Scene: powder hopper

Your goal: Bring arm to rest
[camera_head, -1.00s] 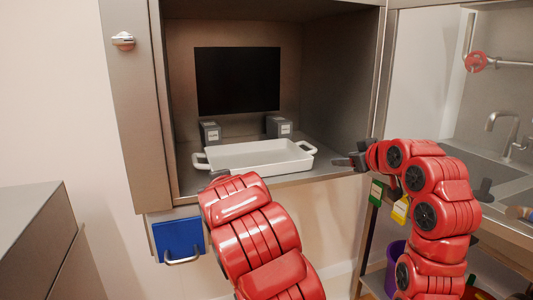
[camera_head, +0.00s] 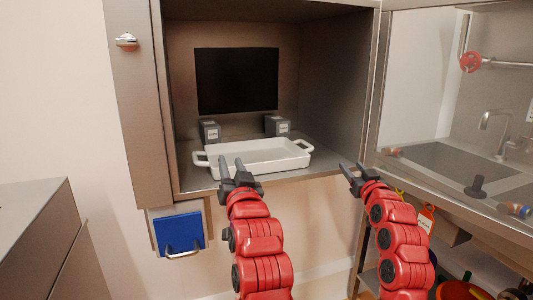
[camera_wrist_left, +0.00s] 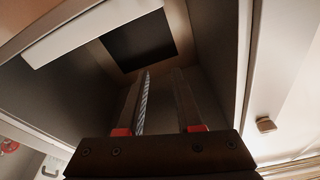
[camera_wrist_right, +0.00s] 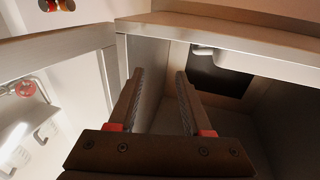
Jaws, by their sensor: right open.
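My left gripper (camera_head: 231,165) is open in the head view, fingers pointing up, in front of the cabinet's lower edge and overlapping the front of the white tray (camera_head: 275,163). The left wrist view shows nothing between its fingers (camera_wrist_left: 161,74). My right gripper (camera_head: 353,168) is open and empty, near the right front corner of the cabinet opening, right of the tray and apart from it. The right wrist view also shows a gap between its fingers (camera_wrist_right: 158,74). The tray sits on the cabinet floor (camera_head: 310,174) with a handle at each end.
Two small grey boxes (camera_head: 210,132) (camera_head: 277,126) stand behind the tray. A dark panel (camera_head: 237,80) is on the back wall. A sink counter (camera_head: 450,160) lies at right.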

